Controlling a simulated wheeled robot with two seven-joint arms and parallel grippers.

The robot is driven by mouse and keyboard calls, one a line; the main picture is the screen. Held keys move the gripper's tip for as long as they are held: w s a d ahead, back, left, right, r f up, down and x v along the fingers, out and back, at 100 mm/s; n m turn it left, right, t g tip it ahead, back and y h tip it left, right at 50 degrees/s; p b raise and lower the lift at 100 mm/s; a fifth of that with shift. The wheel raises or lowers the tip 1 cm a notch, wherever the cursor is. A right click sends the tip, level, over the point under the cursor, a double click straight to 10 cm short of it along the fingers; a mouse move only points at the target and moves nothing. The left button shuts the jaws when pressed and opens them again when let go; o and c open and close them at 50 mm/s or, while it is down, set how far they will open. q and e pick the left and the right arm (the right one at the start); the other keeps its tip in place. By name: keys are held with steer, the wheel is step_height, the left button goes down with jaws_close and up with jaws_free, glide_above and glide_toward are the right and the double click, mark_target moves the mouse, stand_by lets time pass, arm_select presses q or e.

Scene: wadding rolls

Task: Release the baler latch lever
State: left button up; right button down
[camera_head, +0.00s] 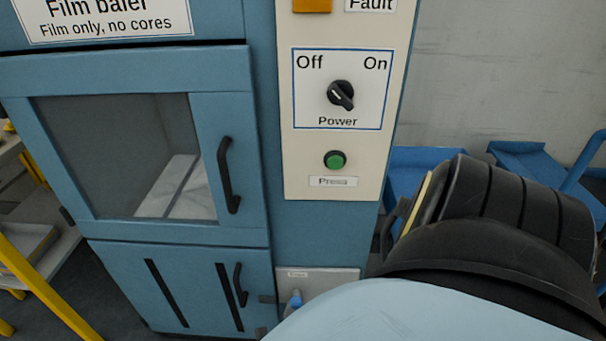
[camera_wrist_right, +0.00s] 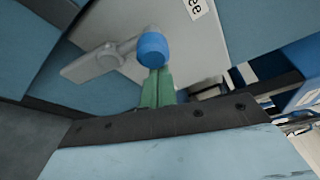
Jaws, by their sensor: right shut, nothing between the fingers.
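The latch lever (camera_wrist_right: 105,57) is a grey arm on a light grey plate (camera_wrist_right: 190,62), with a round blue knob (camera_wrist_right: 153,48) at its end. In the head view the blue knob (camera_head: 296,299) shows low on the baler, right of the lower door, partly cut off by my right arm. My right gripper (camera_wrist_right: 159,75) shows green fingers closed together with nothing between them. Their tips are right at the knob in the wrist view; I cannot tell whether they touch it. In the head view my right arm hides that gripper. My left gripper is in neither view.
The baler has a windowed upper door (camera_head: 226,175) and a lower door (camera_head: 190,285), both closed. Above the lever is a panel with a power switch (camera_head: 341,95) and a green button (camera_head: 335,160). Blue carts (camera_head: 420,160) stand at right, a yellow frame (camera_head: 45,290) at left.

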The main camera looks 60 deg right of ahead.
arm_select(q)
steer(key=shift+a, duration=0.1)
arm_select(e)
steer(key=shift+w, duration=0.15)
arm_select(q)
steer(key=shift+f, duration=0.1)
